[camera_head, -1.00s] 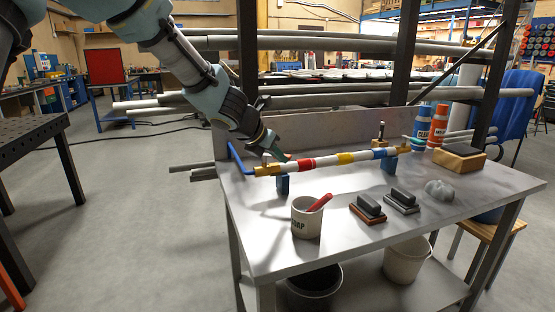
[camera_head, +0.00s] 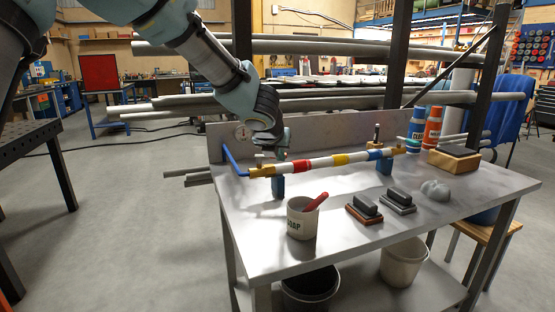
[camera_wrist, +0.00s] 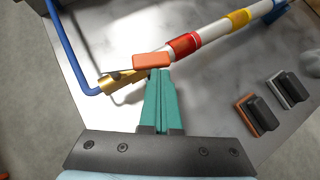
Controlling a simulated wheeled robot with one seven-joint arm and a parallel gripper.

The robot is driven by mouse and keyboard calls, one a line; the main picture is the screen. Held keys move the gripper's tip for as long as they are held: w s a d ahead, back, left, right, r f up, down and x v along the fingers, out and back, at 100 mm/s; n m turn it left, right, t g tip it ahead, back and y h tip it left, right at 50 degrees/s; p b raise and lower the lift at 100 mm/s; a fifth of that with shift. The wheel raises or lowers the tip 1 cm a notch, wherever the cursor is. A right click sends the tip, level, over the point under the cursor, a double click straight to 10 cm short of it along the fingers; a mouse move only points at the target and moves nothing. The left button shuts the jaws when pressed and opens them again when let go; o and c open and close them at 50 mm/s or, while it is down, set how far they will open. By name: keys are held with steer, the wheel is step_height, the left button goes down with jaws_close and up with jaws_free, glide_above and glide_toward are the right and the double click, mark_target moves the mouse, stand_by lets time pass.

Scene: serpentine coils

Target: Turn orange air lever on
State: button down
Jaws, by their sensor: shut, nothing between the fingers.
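The orange lever (camera_wrist: 152,61) shows in the wrist view as a flat handle above the brass valve (camera_wrist: 112,83) at the left end of the banded pipe (camera_wrist: 213,34). In the head view, the pipe (camera_head: 318,163) lies in blue supports on the bench, and I cannot make out the lever clearly. My gripper (camera_wrist: 160,74) has its green fingers together and empty. Its tips are just below the lever in the wrist view; I cannot tell whether they touch it. In the head view, my gripper (camera_head: 279,156) is over the pipe's left end.
A blue hose (camera_wrist: 66,50) bends into the valve. A soap cup (camera_head: 302,220) and two brushes (camera_head: 365,210) (camera_head: 398,201) stand in front of the pipe. Orange (camera_head: 433,128) and blue (camera_head: 418,130) bottles are at the back right.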

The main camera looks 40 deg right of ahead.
steer(key=d+n+t, duration=0.1)
steer(key=w+d+n+y, duration=0.1)
steer(key=shift+d+n+t+y, duration=0.1)
steer(key=shift+n+t+y, duration=0.2)
steer(key=shift+n+t, duration=0.1)
steer(key=shift+d, duration=0.1)
stand_by(0.6)
